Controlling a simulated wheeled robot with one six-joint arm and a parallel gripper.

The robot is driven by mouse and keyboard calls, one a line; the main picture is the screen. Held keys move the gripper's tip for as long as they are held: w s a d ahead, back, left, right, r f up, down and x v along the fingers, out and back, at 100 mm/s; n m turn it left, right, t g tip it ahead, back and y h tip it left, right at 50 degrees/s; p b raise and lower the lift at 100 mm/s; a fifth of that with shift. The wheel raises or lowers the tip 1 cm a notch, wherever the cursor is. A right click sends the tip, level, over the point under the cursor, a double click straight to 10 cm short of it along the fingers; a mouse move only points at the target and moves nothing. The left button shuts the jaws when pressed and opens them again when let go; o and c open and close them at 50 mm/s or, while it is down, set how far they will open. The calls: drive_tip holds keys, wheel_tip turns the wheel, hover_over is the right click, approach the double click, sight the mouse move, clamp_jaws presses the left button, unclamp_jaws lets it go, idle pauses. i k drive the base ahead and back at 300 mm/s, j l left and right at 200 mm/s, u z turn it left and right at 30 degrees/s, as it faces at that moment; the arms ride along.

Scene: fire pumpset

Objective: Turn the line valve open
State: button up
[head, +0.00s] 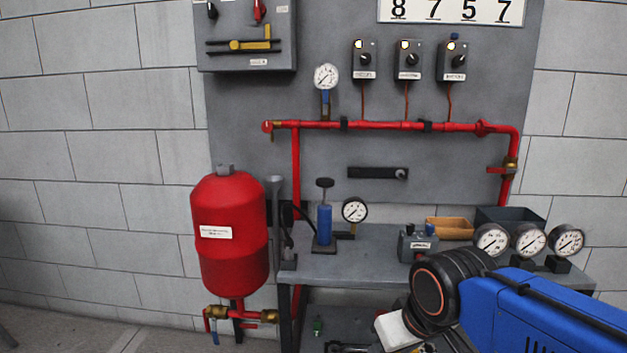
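A brass valve (511,163) with a red lever sits on the vertical red pipe at the right of the grey panel. Its lever points left, across the pipe. More brass valve fittings (217,312) are on the short pipe under the red tank (230,235). No readable label shows which of these is the line valve. My blue arm (530,310) enters at the lower right with its black joint over the bench front. My gripper's fingers do not show, and the arm is well below and apart from the right-hand valve.
The grey bench (375,265) holds a blue hand pump (324,225), a small grey box (417,246), bins and several gauges (530,241). A red pipe (380,125) crosses the panel. Switch boxes (408,60) hang above it.

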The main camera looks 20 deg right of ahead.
sight(489, 170)
drive_tip(key=i+z, duration=0.2)
drive_tip(key=z, duration=0.3)
drive_tip(key=k+l+z, duration=0.1)
drive_tip(key=z, duration=0.3)
drive_tip(key=l+z, duration=0.2)
drive_tip(key=z, duration=0.15)
drive_tip(key=i+l+z, duration=0.1)
drive_tip(key=z, duration=0.3)
drive_tip(key=i+z, duration=0.15)
drive_tip(key=z, duration=0.25)
drive_tip(key=i+z, duration=0.1)
drive_tip(key=z, duration=0.25)
